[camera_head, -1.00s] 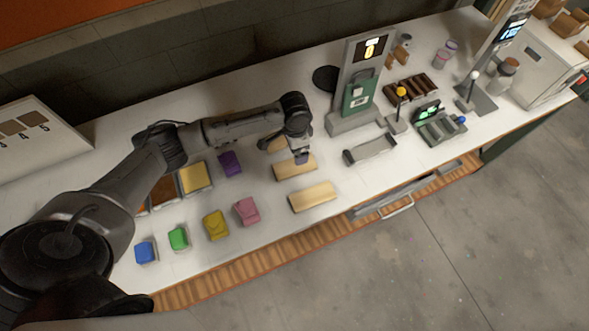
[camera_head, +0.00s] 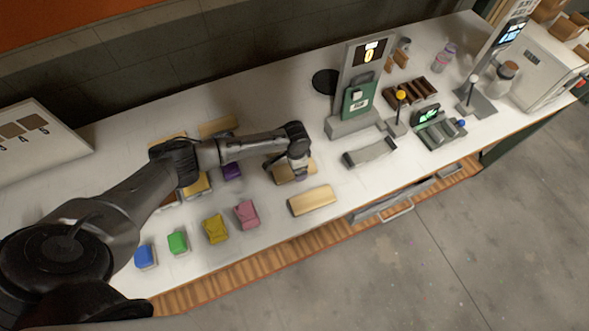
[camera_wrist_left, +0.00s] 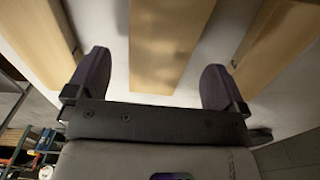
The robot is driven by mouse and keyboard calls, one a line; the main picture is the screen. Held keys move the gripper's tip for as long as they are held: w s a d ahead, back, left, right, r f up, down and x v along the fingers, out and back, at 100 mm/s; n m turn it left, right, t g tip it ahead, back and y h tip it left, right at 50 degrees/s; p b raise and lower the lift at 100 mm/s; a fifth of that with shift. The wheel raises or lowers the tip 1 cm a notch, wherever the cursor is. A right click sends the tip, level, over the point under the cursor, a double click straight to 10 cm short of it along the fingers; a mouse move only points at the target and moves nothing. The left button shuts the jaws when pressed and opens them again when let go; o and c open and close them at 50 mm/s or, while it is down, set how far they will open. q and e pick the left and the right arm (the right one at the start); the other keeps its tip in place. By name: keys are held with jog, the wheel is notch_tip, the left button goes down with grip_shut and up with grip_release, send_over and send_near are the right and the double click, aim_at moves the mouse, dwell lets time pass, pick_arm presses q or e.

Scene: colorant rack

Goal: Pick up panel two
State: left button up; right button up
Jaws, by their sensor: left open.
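Several pale wooden panels lie on the white counter; no numbers show on them, so I cannot tell by marking which is panel two. In the head view my left gripper (camera_head: 301,174) is at the middle panel (camera_head: 284,174), which it partly hides. The front panel (camera_head: 313,201) lies apart, nearer the counter edge. In the left wrist view my left gripper (camera_wrist_left: 155,75) is open, with one finger on each side of the middle panel (camera_wrist_left: 165,40). Other panels show at left (camera_wrist_left: 38,38) and right (camera_wrist_left: 280,45). My right gripper is not in view.
Pink (camera_head: 247,214), yellow (camera_head: 215,228), green (camera_head: 177,242) and blue (camera_head: 145,256) blocks line the front. A grey tray (camera_head: 370,152) and a green-fronted stand (camera_head: 358,100) are to the right. Another panel (camera_head: 219,127) lies behind my arm.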

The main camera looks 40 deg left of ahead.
pick_arm(q)
jog(key=shift+f, duration=1.3)
jog(key=c, duration=1)
jog(key=shift+c, duration=0.3)
jog(key=shift+r, duration=0.15)
